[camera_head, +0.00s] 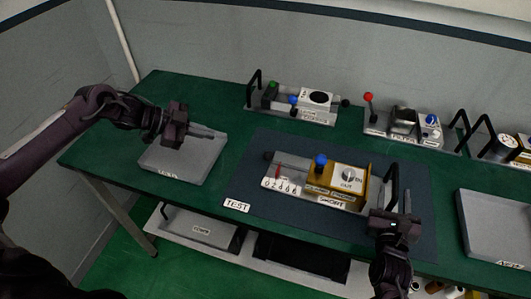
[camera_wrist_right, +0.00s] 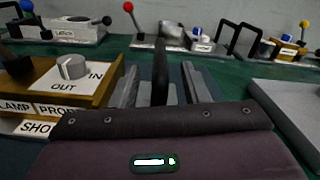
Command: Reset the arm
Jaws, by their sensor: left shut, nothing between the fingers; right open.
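My left gripper (camera_head: 210,135) is shut and empty, above the grey tray (camera_head: 185,160) at the table's left. My right gripper (camera_head: 398,205) is open, at the right end of the yellow module (camera_head: 345,183) on the dark mat. In the right wrist view my right gripper (camera_wrist_right: 160,88) has its two fingers apart, with the module's black upright handle (camera_wrist_right: 160,68) appearing between them. No grip on the handle shows. The module's IN/OUT knob (camera_wrist_right: 72,67) is at the left of that view.
The green table (camera_head: 225,110) carries a module with green and blue knobs (camera_head: 295,101) at the back, and a red-lever module (camera_head: 400,125) to its right. A grey tray (camera_head: 495,228) is at the right. A lower shelf (camera_head: 205,233) holds dark units.

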